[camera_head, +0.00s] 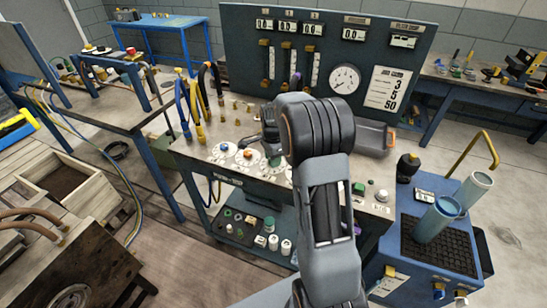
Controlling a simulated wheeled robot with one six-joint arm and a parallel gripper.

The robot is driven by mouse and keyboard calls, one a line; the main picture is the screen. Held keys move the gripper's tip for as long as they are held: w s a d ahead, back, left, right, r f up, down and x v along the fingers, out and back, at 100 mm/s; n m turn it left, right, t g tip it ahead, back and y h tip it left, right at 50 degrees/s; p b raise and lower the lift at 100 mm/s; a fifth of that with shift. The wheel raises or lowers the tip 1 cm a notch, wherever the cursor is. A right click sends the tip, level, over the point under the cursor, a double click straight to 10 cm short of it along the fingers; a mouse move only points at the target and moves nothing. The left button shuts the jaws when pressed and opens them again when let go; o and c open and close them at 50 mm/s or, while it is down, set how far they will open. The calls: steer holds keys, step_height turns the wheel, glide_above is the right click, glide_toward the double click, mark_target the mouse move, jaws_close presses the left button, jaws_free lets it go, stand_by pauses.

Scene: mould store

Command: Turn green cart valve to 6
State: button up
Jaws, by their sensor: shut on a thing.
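The cart with the tall dark gauge panel (325,22) stands in the middle of the head view. On its top is a row of round white dials with coloured knobs, one with a blue knob (223,147) and one with an orange-brown knob (248,154). The green valve (274,161) is right of these, partly covered by my gripper. My gripper (271,148) reaches down over it and is shut on it. My wrist and forearm hide much of the dials to the right. The valve's pointer and numbers are too small to read.
Blue, yellow and black hoses (197,95) rise at the cart's left end. A grey tray (375,138) lies behind my wrist. A blue unit with tubes (437,220) stands right. A wooden crate (75,190) is left. Small parts fill the lower shelf (250,222).

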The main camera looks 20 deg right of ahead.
steer(key=shift+m, duration=0.3)
stand_by(0.4)
steer(key=o, duration=0.9)
step_height(320, 180, up, 14)
steer(key=shift+f+p, duration=0.1)
steer(key=shift+p, duration=0.2)
stand_by(0.3)
